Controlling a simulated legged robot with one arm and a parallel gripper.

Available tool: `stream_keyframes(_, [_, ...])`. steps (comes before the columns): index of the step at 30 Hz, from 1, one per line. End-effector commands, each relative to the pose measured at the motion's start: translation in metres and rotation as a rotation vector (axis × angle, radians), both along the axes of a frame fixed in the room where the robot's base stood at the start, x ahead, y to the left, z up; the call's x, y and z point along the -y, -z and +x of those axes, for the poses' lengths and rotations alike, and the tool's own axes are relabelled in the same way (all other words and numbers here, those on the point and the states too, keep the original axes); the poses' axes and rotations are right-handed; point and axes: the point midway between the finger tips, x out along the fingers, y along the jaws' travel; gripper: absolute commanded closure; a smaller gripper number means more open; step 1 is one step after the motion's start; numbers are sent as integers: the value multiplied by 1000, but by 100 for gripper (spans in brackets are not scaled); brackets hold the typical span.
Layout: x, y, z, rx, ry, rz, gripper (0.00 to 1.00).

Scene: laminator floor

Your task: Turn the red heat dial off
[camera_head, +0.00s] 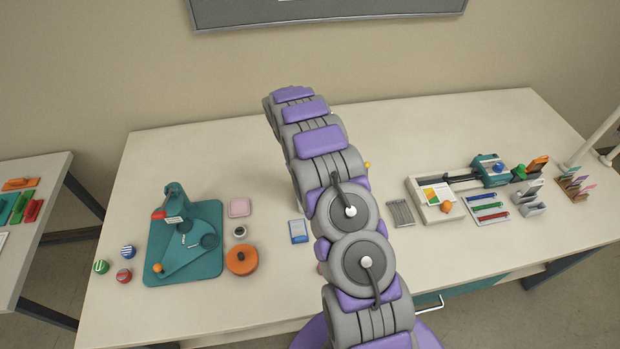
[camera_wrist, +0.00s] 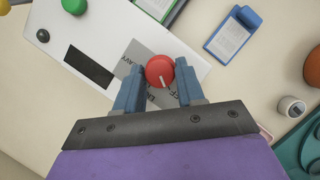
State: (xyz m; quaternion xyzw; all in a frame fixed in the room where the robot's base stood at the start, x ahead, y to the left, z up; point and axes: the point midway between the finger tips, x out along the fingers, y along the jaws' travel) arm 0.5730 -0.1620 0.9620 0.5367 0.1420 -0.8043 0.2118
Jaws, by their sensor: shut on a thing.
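The red heat dial (camera_wrist: 159,71) shows in the wrist view as a round red knob with a pale pointer line, on a white panel (camera_wrist: 50,47) with a grey label plate. My gripper (camera_wrist: 158,84) has its two blue fingers on either side of the dial, shut on it. The pointer line points down toward my gripper's palm in that view. The plate's lettering is partly covered by the fingers and dial. In the head view my arm hides the dial and my gripper.
In the wrist view a blue card holder (camera_wrist: 232,34) lies beside the panel; it also shows in the head view (camera_head: 299,231). A teal tool (camera_head: 186,240) and an orange round container (camera_head: 241,260) stand left on the table (camera_head: 140,150).

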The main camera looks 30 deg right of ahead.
Motion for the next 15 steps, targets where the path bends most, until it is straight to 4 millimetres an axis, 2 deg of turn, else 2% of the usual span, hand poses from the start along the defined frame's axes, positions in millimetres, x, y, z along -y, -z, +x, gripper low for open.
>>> stream_keyframes(12, [1, 1, -2, -5, -4, 1, 92])
stream_keyframes(13, [1, 1, -2, -6, -4, 0, 61])
stream_keyframes(15, [1, 1, -1, -4, -4, -1, 54])
